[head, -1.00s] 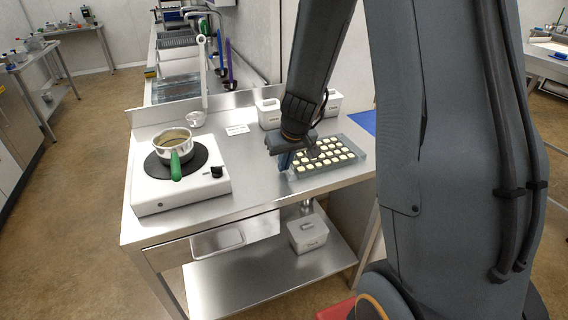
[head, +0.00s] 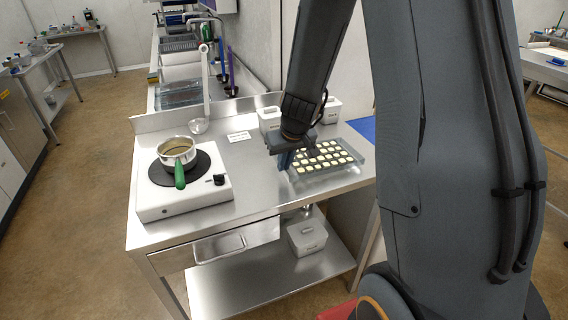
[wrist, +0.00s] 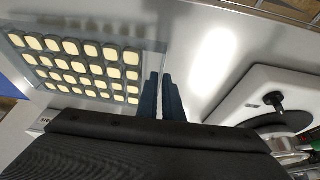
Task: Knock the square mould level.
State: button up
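The square mould (head: 332,171) is a grey translucent tray with rows of pale filled cavities, at the right end of the steel worktop. Its cavities and clear rim (wrist: 152,56) fill the upper left of the wrist view. My gripper (head: 285,159) is low at the mould's left end. In the wrist view its two blue fingers (wrist: 161,80) are close together at the mould's edge and appear shut on the rim. The exact contact is hard to see. I cannot tell for sure whether the mould lies flat or is slightly raised.
A white hotplate (head: 184,203) with a green-handled pan (head: 178,152) stands at left. A ladle (head: 199,126), a small label card (head: 239,136) and lidded white tubs (head: 270,118) are at the back. Bare steel lies between hotplate and mould.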

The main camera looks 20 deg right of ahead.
jog(key=o, duration=0.4)
jog(key=shift+r, duration=0.1)
jog(key=shift+p+v, duration=0.7)
jog(key=shift+v, duration=3.1)
